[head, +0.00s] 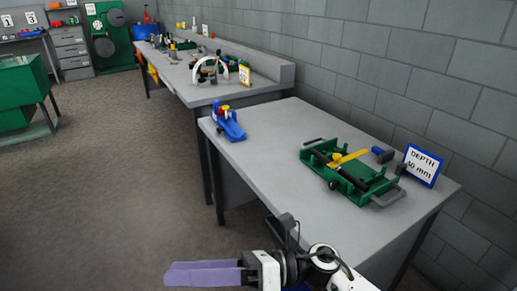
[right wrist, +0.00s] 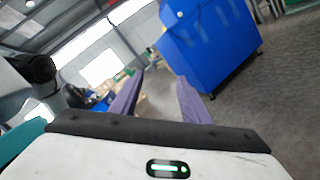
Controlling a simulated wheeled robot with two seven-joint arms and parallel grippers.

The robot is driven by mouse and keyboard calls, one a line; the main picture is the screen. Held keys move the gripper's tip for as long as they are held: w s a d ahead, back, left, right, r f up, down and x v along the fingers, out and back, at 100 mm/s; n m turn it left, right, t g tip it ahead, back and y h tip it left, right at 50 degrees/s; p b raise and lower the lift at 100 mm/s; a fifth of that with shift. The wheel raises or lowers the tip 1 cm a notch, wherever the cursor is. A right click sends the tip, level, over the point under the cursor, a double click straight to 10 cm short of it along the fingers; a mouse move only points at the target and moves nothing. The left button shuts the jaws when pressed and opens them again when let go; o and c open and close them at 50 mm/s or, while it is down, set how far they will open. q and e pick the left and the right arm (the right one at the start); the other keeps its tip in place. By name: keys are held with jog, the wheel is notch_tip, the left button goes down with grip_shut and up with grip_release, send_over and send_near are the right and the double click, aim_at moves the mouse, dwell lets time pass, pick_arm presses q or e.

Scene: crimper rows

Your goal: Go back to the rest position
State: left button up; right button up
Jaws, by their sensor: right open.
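My right gripper (head: 170,273) is at the bottom of the head view, in front of the near table and apart from it. Its purple fingers point left. In the right wrist view the fingers of this gripper (right wrist: 160,82) stand apart with nothing between them, so it is open and empty. My left gripper is not in view. The green fixture (head: 378,186), with a yellow handle and black bars, sits on the near table (head: 270,165), well away from the gripper.
A blue tool (head: 230,128) lies at the table's far left corner. A sign reading DEPTH (head: 423,165) stands at its right. A longer bench (head: 205,92) with several items stands behind. A block wall runs along the right.

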jog(key=w+d+f+m+t+h, duration=0.15)
jog(key=w+d+m+t, duration=0.25)
jog(key=m+t, duration=0.55)
jog(key=w+d+f+m+t+h, duration=0.1)
jog(key=w+d+f+m+t, duration=0.2)
jog(key=m+t, duration=0.7)
jog(key=d+f+m+g+h, duration=0.1)
jog(key=d+f+m+h, duration=0.75)
jog(key=m, duration=0.45)
jog(key=s+d+f+m+g+h, duration=0.2)
jog(key=s+d+f+m+g, duration=0.1)
jog(key=s+d+f+m, duration=0.3)
jog(key=s+d+f+m+g+h, duration=0.3)
jog(key=s+d+f+m, duration=0.3)
jog(key=s+f, duration=0.5)
jog(key=shift+d+g, duration=0.3)
jog(key=shift+g, duration=0.35)
